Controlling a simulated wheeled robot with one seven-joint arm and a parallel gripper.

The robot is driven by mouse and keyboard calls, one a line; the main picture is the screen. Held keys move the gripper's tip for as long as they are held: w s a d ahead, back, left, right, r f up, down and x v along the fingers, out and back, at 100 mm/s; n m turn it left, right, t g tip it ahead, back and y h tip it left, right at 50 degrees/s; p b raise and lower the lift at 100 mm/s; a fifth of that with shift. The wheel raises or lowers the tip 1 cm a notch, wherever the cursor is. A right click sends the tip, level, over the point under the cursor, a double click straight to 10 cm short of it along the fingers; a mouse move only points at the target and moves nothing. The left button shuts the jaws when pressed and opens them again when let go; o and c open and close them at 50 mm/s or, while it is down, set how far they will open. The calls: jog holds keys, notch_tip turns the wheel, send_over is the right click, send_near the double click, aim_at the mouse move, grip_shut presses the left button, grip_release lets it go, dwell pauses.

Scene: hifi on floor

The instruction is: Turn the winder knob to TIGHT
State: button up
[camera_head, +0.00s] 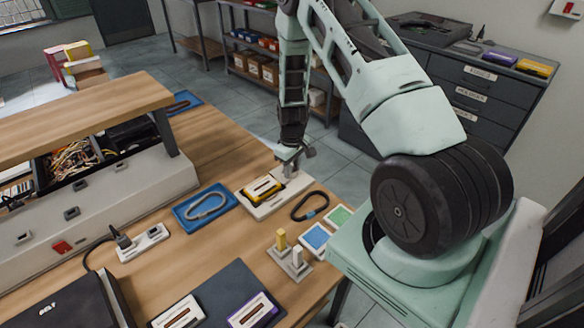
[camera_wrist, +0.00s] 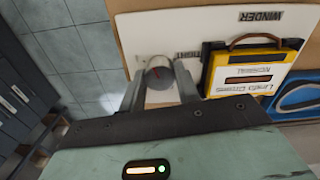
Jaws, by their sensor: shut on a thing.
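The winder board (camera_head: 262,210) is a pale plate on the wooden table, marked WINDER in the wrist view (camera_wrist: 215,28). Its round grey knob (camera_wrist: 158,68) sits near the board's edge, with a small red mark on its face. The TIGHT label (camera_wrist: 187,54) is beside the knob and partly covered by a finger. My gripper (camera_head: 293,163) is over the board's far right end. In the wrist view my gripper (camera_wrist: 160,80) is shut on the knob, one finger on each side. The knob is hidden in the head view.
A yellow and black cassette (camera_head: 263,188) lies on the board close to my gripper. A blue tray with a carabiner (camera_head: 206,206) and a black strap loop (camera_head: 310,206) flank the board. Shelves with boxes (camera_head: 258,65) and grey drawers (camera_head: 475,95) stand behind, past open floor.

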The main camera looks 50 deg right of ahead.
jog(key=m+b, duration=0.1)
jog(key=m, duration=0.2)
jog(key=m+b, duration=0.1)
jog(key=m, duration=0.3)
jog(key=shift+m+b, duration=0.3)
jog(key=shift+b, duration=0.05)
jog(key=m, duration=0.4)
jog(key=shift+m+b, duration=0.3)
jog(key=shift+m, duration=1.7)
jog(key=o, duration=1)
jog(key=shift+r, duration=0.1)
